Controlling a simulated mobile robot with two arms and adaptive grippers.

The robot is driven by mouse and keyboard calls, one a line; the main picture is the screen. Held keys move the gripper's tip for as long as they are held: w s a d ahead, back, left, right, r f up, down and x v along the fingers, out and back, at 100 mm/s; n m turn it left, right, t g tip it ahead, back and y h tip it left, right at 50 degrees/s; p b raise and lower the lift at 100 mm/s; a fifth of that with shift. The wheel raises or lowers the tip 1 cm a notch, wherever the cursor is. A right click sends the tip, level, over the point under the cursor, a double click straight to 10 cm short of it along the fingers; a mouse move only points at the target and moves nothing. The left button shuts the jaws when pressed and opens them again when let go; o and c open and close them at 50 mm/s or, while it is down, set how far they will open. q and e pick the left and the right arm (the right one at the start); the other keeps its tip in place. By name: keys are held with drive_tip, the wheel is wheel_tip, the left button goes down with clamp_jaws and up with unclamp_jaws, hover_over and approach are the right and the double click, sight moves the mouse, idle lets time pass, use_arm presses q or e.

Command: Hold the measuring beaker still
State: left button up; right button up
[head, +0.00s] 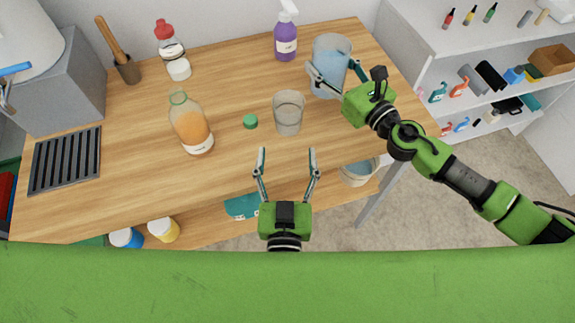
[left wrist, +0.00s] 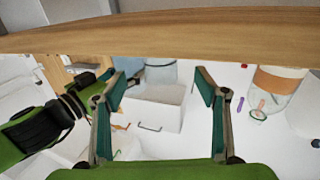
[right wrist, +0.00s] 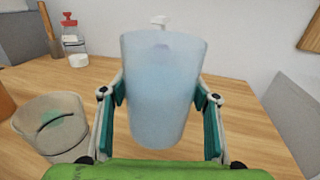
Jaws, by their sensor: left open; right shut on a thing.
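The measuring beaker (head: 331,64) is a clear, tall vessel with pale blue liquid, upright near the table's back right. My right gripper (head: 336,70) is shut on it, one finger on each side. In the right wrist view the beaker (right wrist: 162,92) fills the space between the two teal finger pads (right wrist: 162,115). Whether its base touches the table is hard to tell. My left gripper (head: 287,153) is open and empty by the table's front edge, fingers pointing at the table. In its own wrist view its fingers (left wrist: 160,85) are wide apart with nothing held.
An empty clear cup (head: 289,115) stands left of the beaker. A green cap (head: 250,121), an orange-filled bottle (head: 192,127), a purple spray bottle (head: 286,38) and a red-capped bottle (head: 170,45) stand on the wooden table (head: 110,190). The front middle of the table is clear.

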sight(288, 128)
use_arm(q)
drive_tip(key=w, duration=0.9)
drive_tip(key=shift+w+d, duration=0.15)
drive_tip(key=shift+w, duration=0.1)
drive_tip(key=c, duration=1.2)
